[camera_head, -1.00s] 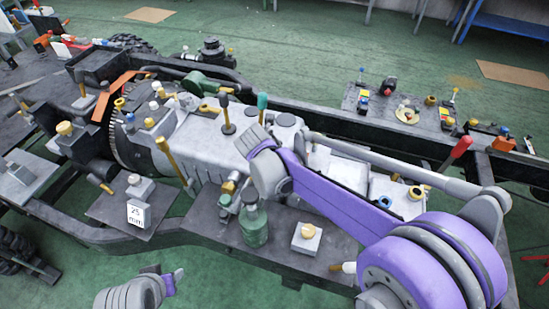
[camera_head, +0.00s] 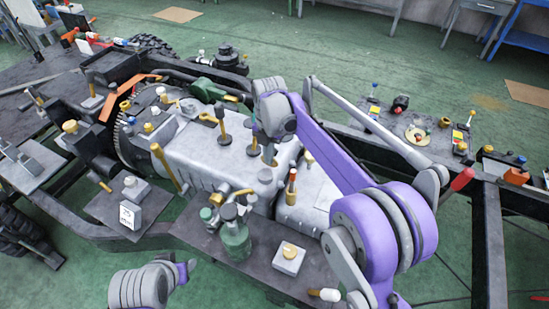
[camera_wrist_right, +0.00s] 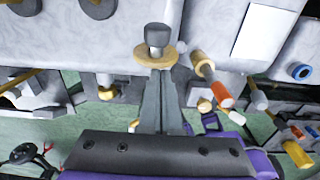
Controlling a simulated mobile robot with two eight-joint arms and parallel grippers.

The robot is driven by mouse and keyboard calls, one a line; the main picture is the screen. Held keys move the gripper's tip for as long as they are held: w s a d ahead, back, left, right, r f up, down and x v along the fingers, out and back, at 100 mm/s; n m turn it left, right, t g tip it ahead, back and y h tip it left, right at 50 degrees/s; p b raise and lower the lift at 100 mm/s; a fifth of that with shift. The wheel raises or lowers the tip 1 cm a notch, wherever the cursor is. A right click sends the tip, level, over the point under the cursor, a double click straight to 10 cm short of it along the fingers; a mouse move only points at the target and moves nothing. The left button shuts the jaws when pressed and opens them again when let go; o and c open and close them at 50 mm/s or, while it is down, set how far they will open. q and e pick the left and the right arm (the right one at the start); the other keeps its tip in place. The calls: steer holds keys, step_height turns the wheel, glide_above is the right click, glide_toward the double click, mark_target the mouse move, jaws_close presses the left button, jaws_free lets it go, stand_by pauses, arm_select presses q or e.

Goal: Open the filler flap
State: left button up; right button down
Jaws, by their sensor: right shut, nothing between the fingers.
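In the right wrist view a round brass-coloured disc (camera_wrist_right: 155,55) with a dark, grey-topped knob (camera_wrist_right: 157,37) stands on the pale grey casing. It may be the filler flap, but I cannot tell for sure. My right gripper (camera_wrist_right: 158,75) is shut and empty, its fingertips close to the disc's edge; I cannot tell whether they touch. In the head view my right gripper (camera_head: 268,153) points down over the grey gearbox casing (camera_head: 190,150), partly hidden by its wrist. My left gripper (camera_head: 186,271) is low at the left, over the floor, its opening unclear.
A green glass bottle (camera_head: 235,240) and a small block with a yellow knob (camera_head: 289,258) stand on the near plate. An orange-tipped rod (camera_wrist_right: 222,97) is right of my fingers. Brass levers (camera_head: 222,125) rise from the casing. Dark chassis rails (camera_head: 490,235) surround it.

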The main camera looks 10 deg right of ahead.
steer(key=shift+w+d+r, duration=0.2)
steer(key=shift+w+d, duration=0.1)
steer(key=shift+w, duration=0.4)
arm_select(q)
steer(key=shift+w+d+r, duration=0.1)
steer(key=shift+w+r, duration=0.1)
steer(key=shift+w, duration=0.15)
arm_select(e)
steer(key=shift+w+d, duration=0.2)
